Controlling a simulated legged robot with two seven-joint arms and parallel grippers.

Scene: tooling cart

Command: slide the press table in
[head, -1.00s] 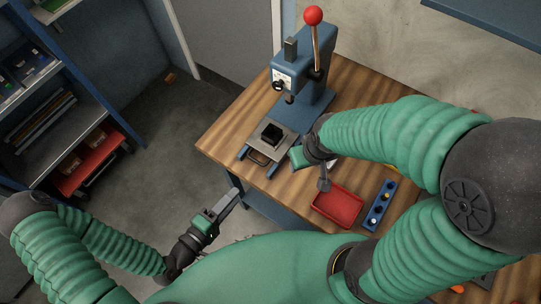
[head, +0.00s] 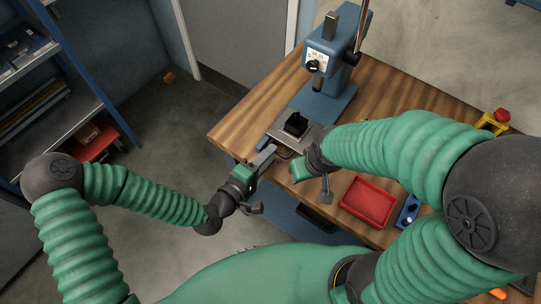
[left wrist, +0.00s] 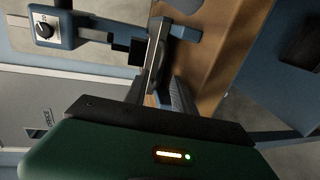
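The press table is a grey plate (head: 278,133) carrying a black block (head: 296,124), in front of the blue press (head: 335,60). A thin handle (head: 286,152) shows at its front. In the left wrist view the plate (left wrist: 156,52) appears nearly edge-on, with the block (left wrist: 136,50) beside it. My left gripper (head: 267,156) is just in front of the plate, close to the handle. Its fingers (left wrist: 160,93) look spread in the wrist view, but contact with the handle is unclear. My right gripper (head: 300,171) is right of the plate; its fingertips are hidden.
A red tray (head: 368,202) and a blue block with holes (head: 408,212) lie on the wooden bench (head: 235,127) at right. A yellow-and-red item (head: 495,121) is farther right. A shelf (head: 70,120) stands at left.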

